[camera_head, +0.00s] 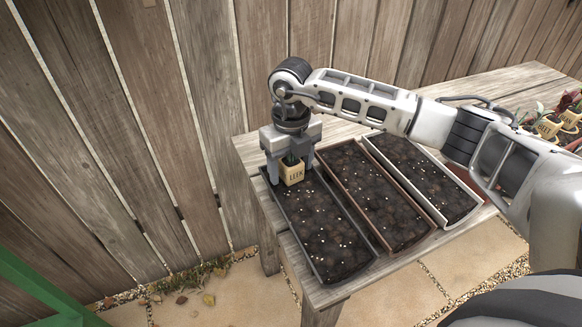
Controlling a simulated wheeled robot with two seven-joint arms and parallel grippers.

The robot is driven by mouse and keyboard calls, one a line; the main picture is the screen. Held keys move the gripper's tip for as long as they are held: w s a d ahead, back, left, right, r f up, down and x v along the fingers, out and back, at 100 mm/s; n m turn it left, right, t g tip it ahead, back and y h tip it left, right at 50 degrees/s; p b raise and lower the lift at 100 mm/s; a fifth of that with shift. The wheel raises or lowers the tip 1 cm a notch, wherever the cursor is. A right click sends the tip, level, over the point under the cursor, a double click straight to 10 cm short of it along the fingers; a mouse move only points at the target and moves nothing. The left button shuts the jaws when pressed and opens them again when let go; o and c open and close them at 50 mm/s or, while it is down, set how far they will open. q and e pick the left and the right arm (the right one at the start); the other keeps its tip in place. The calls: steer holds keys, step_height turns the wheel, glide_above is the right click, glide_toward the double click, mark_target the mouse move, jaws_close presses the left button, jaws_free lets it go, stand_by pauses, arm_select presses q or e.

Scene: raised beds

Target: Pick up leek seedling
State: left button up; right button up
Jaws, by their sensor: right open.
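The leek seedling (292,173) is in a small tan pot lettered LEEK, with a bit of green showing above its rim. It stands at the back end of the left dark soil trough (322,232). My right gripper (291,172) points down from above, its open fingers on either side of the pot. I cannot tell whether the fingers touch it. The gripper body hides most of the plant. My left gripper is not in view.
A brown-rimmed trough (378,197) and a white-rimmed trough (428,183) lie to the right on the wooden table (508,85). More labelled seedling pots (549,127) stand at the far right. A plank fence (180,110) runs close behind.

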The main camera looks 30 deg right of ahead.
steer(key=c, duration=1.1)
